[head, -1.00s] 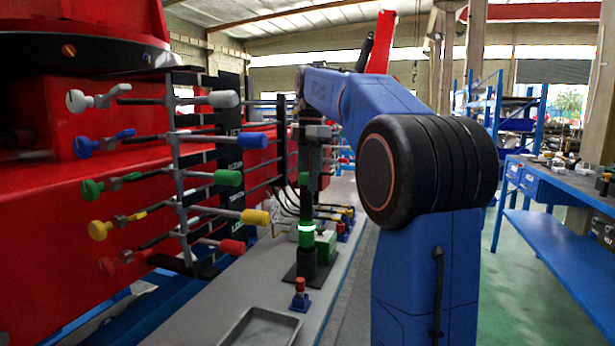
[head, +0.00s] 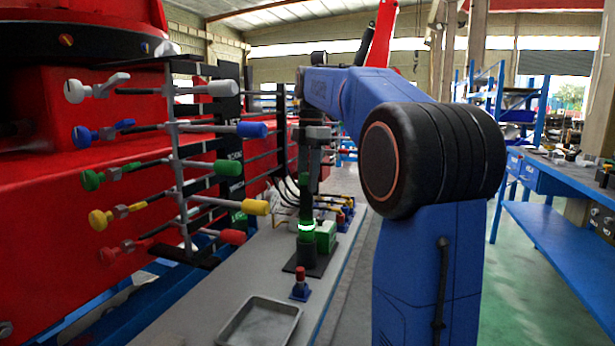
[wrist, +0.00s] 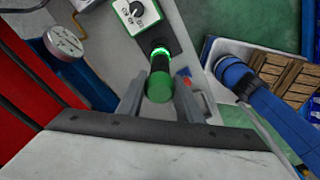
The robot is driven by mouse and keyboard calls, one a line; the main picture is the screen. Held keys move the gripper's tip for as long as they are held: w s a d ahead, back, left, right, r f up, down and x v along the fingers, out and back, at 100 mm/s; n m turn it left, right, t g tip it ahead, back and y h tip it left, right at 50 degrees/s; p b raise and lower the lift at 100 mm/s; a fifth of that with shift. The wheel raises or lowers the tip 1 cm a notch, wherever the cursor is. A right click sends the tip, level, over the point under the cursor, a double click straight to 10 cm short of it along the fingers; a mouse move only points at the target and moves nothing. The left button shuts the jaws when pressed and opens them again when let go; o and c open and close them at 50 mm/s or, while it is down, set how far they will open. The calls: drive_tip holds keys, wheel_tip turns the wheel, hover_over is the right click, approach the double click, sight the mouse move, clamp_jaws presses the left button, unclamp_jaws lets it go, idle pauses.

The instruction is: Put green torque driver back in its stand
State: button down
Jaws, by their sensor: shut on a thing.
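The green torque driver (head: 305,187) stands upright below my gripper (head: 308,172) in the head view. Its round green end (wrist: 160,86) shows between the two fingers in the wrist view. My gripper (wrist: 158,98) is shut on the driver. The stand (head: 306,252) is a dark upright post on a black base plate, with a glowing green ring (head: 306,227) near its top. The ring also shows in the wrist view (wrist: 160,52), just beyond the driver's end. The driver lines up over the stand in the head view. I cannot tell how deep it sits in it.
A green box with a dial (wrist: 135,12) stands right beside the stand. A small red-and-blue item (head: 300,284) and a grey tray (head: 260,322) lie nearer on the bench. A rack of coloured-knob levers (head: 180,170) stands close on the left.

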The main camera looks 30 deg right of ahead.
drive_tip(key=shift+f, duration=0.9)
drive_tip(key=c, duration=1.2)
unclamp_jaws()
drive_tip(key=shift+d+r, duration=0.2)
drive_tip(key=shift+r, duration=2.3)
